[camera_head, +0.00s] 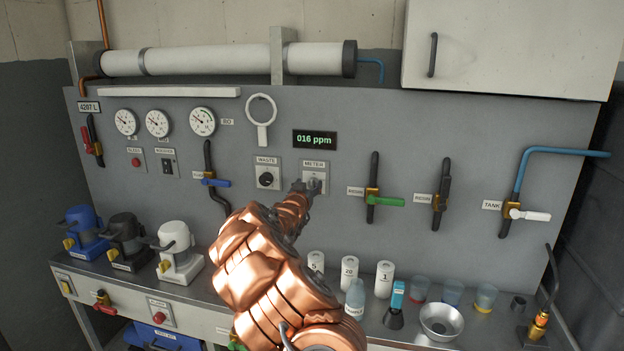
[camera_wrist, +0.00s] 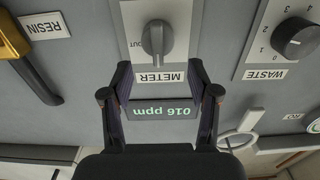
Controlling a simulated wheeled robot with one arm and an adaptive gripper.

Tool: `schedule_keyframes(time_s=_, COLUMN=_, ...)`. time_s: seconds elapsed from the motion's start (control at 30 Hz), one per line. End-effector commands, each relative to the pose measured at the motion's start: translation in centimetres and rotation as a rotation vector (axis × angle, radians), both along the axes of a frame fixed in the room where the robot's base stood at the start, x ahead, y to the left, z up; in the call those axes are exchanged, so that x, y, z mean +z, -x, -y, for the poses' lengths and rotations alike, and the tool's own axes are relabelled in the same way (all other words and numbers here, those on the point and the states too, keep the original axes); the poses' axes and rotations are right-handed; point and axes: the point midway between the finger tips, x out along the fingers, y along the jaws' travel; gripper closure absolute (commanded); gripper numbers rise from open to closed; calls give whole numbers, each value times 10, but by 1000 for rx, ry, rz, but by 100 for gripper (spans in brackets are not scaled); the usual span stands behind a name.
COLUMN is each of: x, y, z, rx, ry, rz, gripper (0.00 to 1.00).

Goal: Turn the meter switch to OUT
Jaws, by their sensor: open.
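The meter switch (camera_wrist: 157,38) is a grey knob on a light plate, upside down in the wrist view. Its grip bar stands about vertical there. The word OUT (camera_wrist: 135,43) is printed left of the knob in that view, and the METER label (camera_wrist: 160,76) sits below it. In the head view the METER plate (camera_head: 315,173) is on the panel, with its knob partly hidden by my gripper (camera_head: 306,187). My gripper (camera_wrist: 160,80) is open and empty, its fingertips spread either side of the label, apart from the knob as seen.
The WASTE knob (camera_head: 266,179) is just left of the meter switch. The display (camera_head: 315,140) above reads 016 ppm. A green-handled valve (camera_head: 385,200) is to the right and a blue-handled valve (camera_head: 215,182) to the left. Bottles and cups stand on the bench below.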

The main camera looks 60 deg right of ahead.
Motion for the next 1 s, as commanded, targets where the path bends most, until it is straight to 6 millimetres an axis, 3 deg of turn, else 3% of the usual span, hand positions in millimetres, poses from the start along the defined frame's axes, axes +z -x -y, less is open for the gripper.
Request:
schedule_keyframes(time_s=0.4, x=-1, y=-11, z=31, rx=-1, ry=-4, rz=0, gripper=40)
schedule_keyframes(time_s=0.9, x=0, y=-13, z=37, rx=-1, ry=-1, rz=1, gripper=40)
schedule_keyframes(time_s=1.0, x=0, y=-13, z=37, rx=-1, ry=-1, rz=1, gripper=50)
